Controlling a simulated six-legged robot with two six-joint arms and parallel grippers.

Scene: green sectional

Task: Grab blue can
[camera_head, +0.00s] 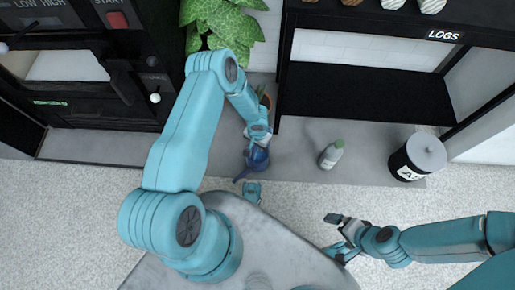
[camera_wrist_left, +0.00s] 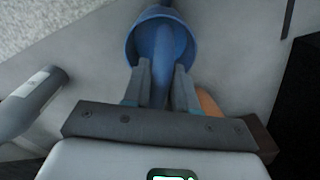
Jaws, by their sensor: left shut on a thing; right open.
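The blue can (camera_head: 257,159), a watering can with a thin spout pointing left, is on or just above the grey ledge in the head view. My left gripper (camera_head: 260,140) reaches down over it from behind. In the left wrist view the can's round opening (camera_wrist_left: 136,42) shows beyond the fingers. The left gripper's two fingers (camera_wrist_left: 160,88) are shut on the can's blue handle (camera_wrist_left: 160,95), which runs between them. Whether the can's base touches the ledge cannot be told. My right gripper (camera_head: 338,234) is open and empty, low at the right, away from the can.
A pale bottle with a green cap (camera_head: 331,154) stands right of the can. A dark lidded canister (camera_head: 417,157) is further right. An orange pot (camera_head: 264,98) with a leafy plant (camera_head: 222,22) is behind. A black shelf (camera_head: 365,92) stands at the back right.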

